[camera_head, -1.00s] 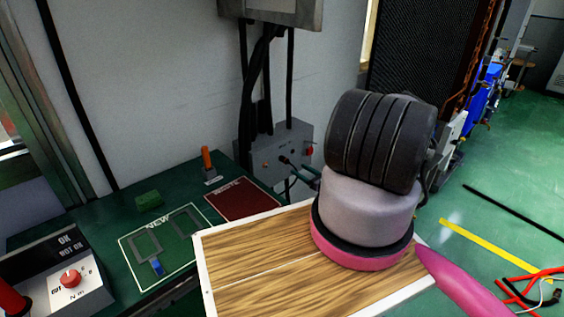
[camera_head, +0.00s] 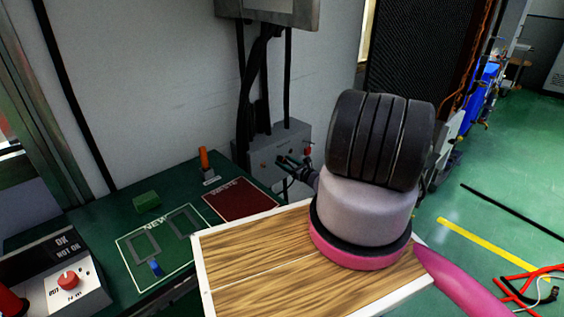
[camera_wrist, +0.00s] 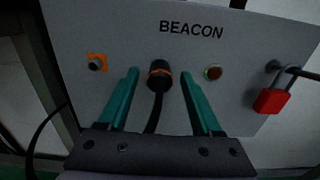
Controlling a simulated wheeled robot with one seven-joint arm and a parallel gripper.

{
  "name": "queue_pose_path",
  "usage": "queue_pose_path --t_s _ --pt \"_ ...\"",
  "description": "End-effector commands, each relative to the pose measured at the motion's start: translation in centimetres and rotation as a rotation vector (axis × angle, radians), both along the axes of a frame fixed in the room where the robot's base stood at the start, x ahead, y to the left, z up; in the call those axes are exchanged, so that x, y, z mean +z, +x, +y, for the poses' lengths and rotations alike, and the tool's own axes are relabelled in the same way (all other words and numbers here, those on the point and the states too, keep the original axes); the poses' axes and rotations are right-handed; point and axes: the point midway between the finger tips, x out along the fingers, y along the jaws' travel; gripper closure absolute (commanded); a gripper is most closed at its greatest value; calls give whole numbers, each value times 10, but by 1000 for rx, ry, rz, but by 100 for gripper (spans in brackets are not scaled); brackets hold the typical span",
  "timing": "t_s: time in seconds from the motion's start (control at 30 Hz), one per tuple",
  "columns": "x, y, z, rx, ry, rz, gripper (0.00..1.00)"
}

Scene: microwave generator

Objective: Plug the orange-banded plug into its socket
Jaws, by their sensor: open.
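The black plug with an orange band (camera_wrist: 159,75) is in the middle of the wrist view, end-on against the front of the grey BEACON box (camera_wrist: 190,15). Its black cable hangs down from it. Whether it is fully seated in a socket cannot be told. My gripper (camera_wrist: 164,76) is open, with one green finger on each side of the plug and visible gaps between. In the head view my gripper (camera_head: 292,163) is in front of the same grey box (camera_head: 270,150), partly hidden by my arm. The plug cannot be made out there.
A round grey fitting on an orange square (camera_wrist: 96,62) is left of the plug. A red button (camera_wrist: 213,72) and a red padlock (camera_wrist: 270,100) are to its right. A green bench (camera_head: 100,225) and a wooden board (camera_head: 250,250) lie in front.

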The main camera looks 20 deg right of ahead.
Motion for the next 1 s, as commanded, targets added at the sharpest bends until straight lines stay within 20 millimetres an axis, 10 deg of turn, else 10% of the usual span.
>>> queue_pose_path --t_s 0.97,1.0 --pt "0 0 0 0 0 0 34" --pt "0 0 0 0 1 0 49"
